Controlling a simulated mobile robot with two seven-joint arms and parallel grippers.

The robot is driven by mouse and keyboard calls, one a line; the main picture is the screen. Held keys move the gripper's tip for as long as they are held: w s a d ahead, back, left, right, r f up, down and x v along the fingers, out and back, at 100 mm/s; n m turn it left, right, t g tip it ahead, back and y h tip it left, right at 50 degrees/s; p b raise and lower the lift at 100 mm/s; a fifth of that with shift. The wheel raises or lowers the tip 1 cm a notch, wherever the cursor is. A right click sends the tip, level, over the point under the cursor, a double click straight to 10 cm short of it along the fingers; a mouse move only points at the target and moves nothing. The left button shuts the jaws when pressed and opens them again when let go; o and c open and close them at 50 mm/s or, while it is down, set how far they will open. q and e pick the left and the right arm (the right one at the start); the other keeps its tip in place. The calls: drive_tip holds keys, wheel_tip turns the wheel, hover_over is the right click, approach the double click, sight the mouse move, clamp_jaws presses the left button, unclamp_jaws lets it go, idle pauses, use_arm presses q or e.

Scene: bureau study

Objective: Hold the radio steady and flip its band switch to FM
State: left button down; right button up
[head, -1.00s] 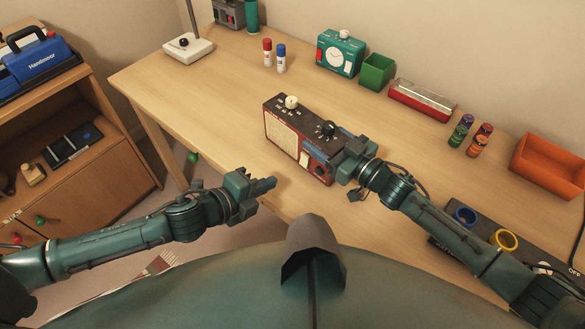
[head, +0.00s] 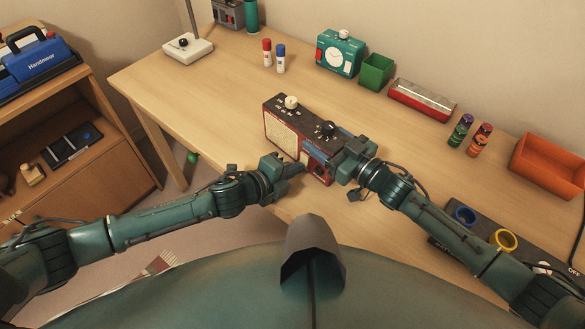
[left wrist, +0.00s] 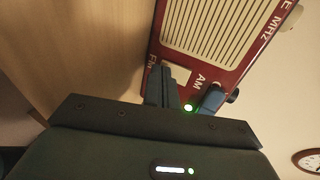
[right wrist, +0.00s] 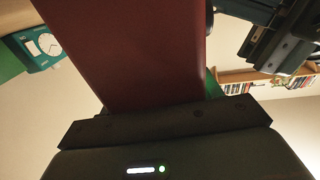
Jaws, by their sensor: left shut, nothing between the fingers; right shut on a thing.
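The red and black radio (head: 283,138) stands on the desk, its front with the cream grille facing me. My right gripper (head: 343,152) is shut on its right end; the red side (right wrist: 135,50) fills the right wrist view. My left gripper (head: 297,170) is shut and empty at the lower right of the radio's front. In the left wrist view its fingertips (left wrist: 165,80) are at the pale switch plate (left wrist: 178,72), between the FM and AM labels, close to FM. The lever is hidden, and I cannot tell contact.
Behind the radio stand a teal clock radio (head: 340,53), a green box (head: 376,71), a red case (head: 421,99) and an orange tray (head: 548,165). A dark panel with coloured rings (head: 480,238) lies at the right. The desk left of the radio is clear.

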use_arm(q)
drive_tip(key=shift+w+d+r, duration=0.1)
drive_tip(key=shift+d+r, duration=0.05)
drive_tip(key=shift+r, duration=0.05)
drive_tip(key=shift+r, duration=0.65)
drive_tip(key=s+a, duration=0.3)
drive_tip(key=shift+s+r, duration=0.15)
drive_tip(key=v, duration=0.9)
drive_tip(key=shift+s+a+r, duration=0.2)
drive_tip(key=shift+r, duration=0.05)
drive_tip(key=c, duration=2.2)
unclamp_jaws()
